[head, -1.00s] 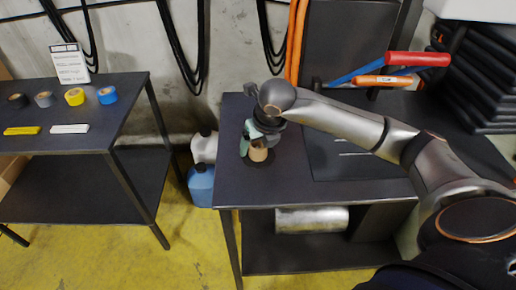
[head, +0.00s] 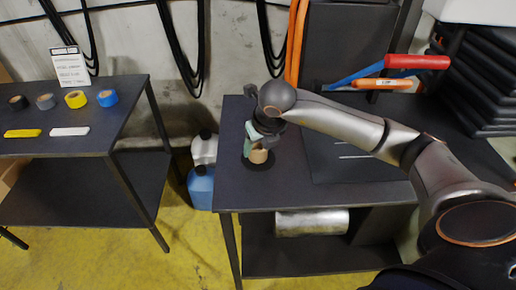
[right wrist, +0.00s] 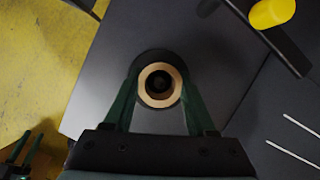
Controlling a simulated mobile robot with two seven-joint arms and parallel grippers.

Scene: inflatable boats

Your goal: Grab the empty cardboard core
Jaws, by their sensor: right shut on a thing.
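The cardboard core (head: 258,156) is a short tan tube standing upright on a round black base (head: 249,167), near the front left of the dark workbench. In the right wrist view I look down into its hollow, empty middle; its pale ring-shaped rim (right wrist: 146,86) is between my green fingers. My right gripper (head: 260,144) reaches down from above and is shut on the core, with a finger on each side. My left gripper (right wrist: 27,150) is outside the head view; its green fingers show small and apart at the lower left of the right wrist view.
The workbench (head: 229,185) has a dark panel to the right and tools with red (head: 418,62) and orange handles behind. A silver roll (head: 312,222) lies on its lower shelf. A blue jug (head: 201,188) stands left of it. The left table (head: 90,145) holds several tape rolls.

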